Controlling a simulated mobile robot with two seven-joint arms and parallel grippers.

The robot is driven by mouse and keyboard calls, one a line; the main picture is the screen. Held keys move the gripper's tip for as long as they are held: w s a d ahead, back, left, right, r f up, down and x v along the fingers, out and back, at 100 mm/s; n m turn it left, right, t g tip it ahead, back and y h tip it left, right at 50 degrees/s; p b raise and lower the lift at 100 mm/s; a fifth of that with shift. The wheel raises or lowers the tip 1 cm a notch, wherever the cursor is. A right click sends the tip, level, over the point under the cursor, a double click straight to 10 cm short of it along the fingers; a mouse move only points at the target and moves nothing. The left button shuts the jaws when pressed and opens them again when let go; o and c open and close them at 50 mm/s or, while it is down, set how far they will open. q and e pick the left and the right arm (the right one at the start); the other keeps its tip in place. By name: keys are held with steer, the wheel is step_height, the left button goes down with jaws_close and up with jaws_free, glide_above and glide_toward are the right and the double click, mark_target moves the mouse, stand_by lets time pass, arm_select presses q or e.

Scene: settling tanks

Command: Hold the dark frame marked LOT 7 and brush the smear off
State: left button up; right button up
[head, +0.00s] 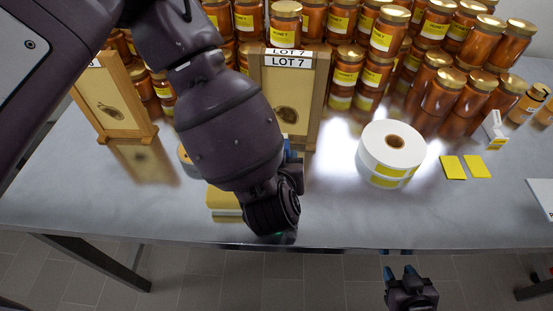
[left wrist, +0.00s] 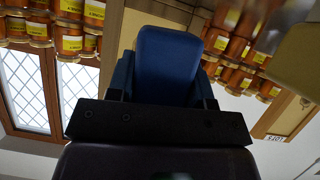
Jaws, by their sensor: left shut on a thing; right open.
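The brown wooden frame marked LOT 7 (head: 319,100) stands upright on the metal table in the head view, its pale panel carrying a dark oval smear (head: 287,115). My left arm covers its lower left part. My left gripper (head: 288,150) is at the frame's lower part, mostly hidden by its own wrist. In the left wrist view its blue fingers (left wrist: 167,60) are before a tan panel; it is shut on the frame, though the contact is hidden. My right gripper (head: 403,274) is open and empty, below the table's front edge. I cannot make out a brush.
A lighter frame (head: 143,133) with a similar smear stands at left. A pale yellow block (head: 222,203) lies partly behind my left arm. A white label roll (head: 391,146) and yellow cards (head: 452,167) lie at right. Honey jars (head: 375,70) crowd the back.

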arm_select(q)
steer(key=shift+r+m+t+h, duration=0.1)
steer(key=shift+m+t+h, duration=0.2)
steer(key=shift+m+h, duration=0.2)
steer(key=shift+w, duration=0.15)
glide_toward(287, 124)
steer(key=x, duration=0.4)
steer(key=shift+s+a, duration=0.15)
steer(key=shift+s, duration=1.3)
steer(key=shift+s+a, duration=0.1)
steer(key=shift+s, duration=1.4)
arm_select(e)
steer(key=shift+o, duration=0.4)
